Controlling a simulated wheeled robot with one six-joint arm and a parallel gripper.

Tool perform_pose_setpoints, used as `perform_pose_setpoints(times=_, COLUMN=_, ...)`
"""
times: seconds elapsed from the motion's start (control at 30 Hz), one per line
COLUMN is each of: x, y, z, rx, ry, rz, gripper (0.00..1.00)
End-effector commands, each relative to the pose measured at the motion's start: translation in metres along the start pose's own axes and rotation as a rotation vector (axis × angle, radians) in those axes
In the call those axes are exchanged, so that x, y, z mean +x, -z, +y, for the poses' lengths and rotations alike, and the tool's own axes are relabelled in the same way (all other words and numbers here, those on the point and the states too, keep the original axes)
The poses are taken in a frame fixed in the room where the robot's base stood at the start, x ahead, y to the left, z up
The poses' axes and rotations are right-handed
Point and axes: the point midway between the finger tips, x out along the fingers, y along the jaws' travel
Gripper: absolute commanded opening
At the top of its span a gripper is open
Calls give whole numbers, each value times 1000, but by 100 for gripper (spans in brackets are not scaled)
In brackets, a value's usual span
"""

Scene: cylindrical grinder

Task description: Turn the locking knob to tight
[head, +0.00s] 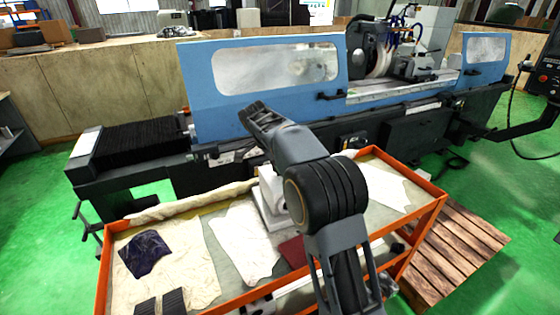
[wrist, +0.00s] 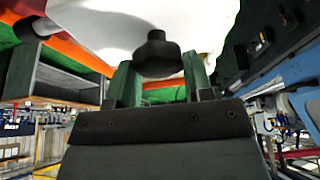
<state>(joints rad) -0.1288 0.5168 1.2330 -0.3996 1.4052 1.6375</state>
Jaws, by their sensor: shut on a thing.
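The locking knob (wrist: 157,50) is a dark, round knob with a wider collar, seen in the wrist view against a pale surface. My gripper (wrist: 160,78) has a green-grey finger on each side of it and is shut on it. Where the fingers touch it is partly hidden, and any tight mark is not visible. In the head view my own arm covers the middle of the cart, and I cannot make out the knob or the fingertips there.
An orange-framed cart (head: 437,205) with cloths and a white block (head: 268,200) stands below my arm. Behind it is the blue cylindrical grinder (head: 200,100). A wooden pallet (head: 455,250) lies to the right. Green floor (head: 500,185) is free at the right.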

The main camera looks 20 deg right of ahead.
Motion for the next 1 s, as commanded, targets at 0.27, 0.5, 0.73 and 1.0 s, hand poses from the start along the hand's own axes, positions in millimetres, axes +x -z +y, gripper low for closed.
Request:
perform_pose_setpoints(times=0.27, x=-2, y=1, z=-1, rx=219, ry=-90, rz=-2, gripper=23)
perform_pose_setpoints(times=0.5, x=-2, y=0, z=-1, rx=361, ry=-148, rz=-2, gripper=23)
perform_pose_setpoints(times=0.73, x=-2, y=0, z=-1, rx=442, ry=-181, rz=-2, gripper=23)
perform_pose_setpoints(times=1.0, x=-1, y=0, z=-1, rx=477, ry=-195, rz=-3, gripper=23)
